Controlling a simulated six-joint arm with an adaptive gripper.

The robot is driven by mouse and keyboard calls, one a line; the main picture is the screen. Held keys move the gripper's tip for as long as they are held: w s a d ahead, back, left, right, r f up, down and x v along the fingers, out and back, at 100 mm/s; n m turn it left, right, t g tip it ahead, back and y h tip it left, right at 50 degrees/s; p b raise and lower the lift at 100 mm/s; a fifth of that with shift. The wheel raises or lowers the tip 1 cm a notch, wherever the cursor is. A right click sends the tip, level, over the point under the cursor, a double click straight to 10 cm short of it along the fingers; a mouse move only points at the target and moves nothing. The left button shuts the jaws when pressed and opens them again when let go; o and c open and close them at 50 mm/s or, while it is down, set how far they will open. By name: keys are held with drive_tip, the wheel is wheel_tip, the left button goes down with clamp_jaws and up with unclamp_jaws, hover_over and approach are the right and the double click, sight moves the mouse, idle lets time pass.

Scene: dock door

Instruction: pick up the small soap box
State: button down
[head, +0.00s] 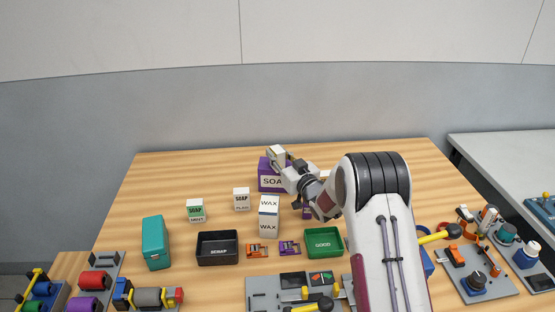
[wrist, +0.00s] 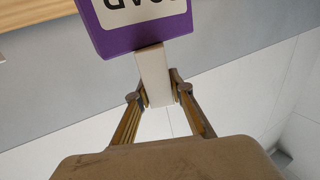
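My gripper (wrist: 157,92) has its two fingers against the sides of a small white box (wrist: 155,72), which shows no readable label in the wrist view. In the head view the white box (head: 278,156) is at the top of a larger purple box labelled SOAP (head: 271,182). I cannot tell whether the two touch. The purple box also shows upside down in the wrist view (wrist: 140,38).
White WAX boxes (head: 269,218) stand in front of the purple box. A teal container (head: 155,243), a black tray marked REMAP or similar (head: 217,261) and a green tray marked GOOD (head: 323,254) line the front. The table's back left is clear.

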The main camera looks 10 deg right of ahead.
sight(277, 148)
drive_tip(key=shift+r, duration=0.15)
drive_tip(key=shift+r, duration=4.9)
drive_tip(key=shift+w, duration=0.15)
drive_tip(key=shift+w+r, duration=0.1)
drive_tip(key=shift+w, duration=1.25)
drive_tip(key=shift+f, duration=3.1)
drive_tip(key=shift+f, duration=1.85)
